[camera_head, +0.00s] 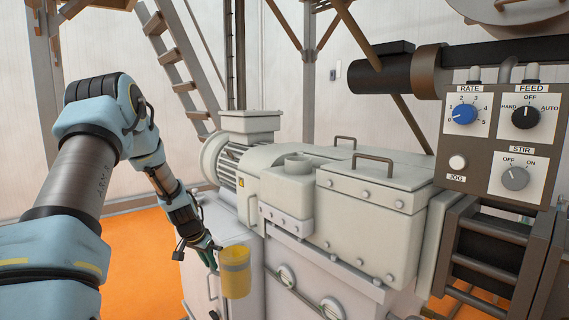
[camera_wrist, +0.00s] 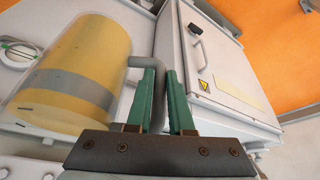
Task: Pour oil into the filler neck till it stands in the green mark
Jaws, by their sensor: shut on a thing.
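A yellow jug (camera_head: 235,277) with a grey band hangs upright in front of the white machine in the head view. It fills the left of the wrist view (camera_wrist: 78,65), with a grey handle (camera_wrist: 133,62). My gripper (camera_head: 212,252) is at the jug's left side; in the wrist view its green fingers (camera_wrist: 161,78) are shut on the handle. The filler neck (camera_head: 298,160), a short round collar, stands on top of the gear housing, above and right of the jug.
A lidded box with handles (camera_head: 372,200) is right of the neck, and a motor with a terminal box (camera_head: 250,124) behind left. A control panel (camera_head: 505,140) stands at right. A white cabinet (camera_wrist: 215,70) is beside the gripper.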

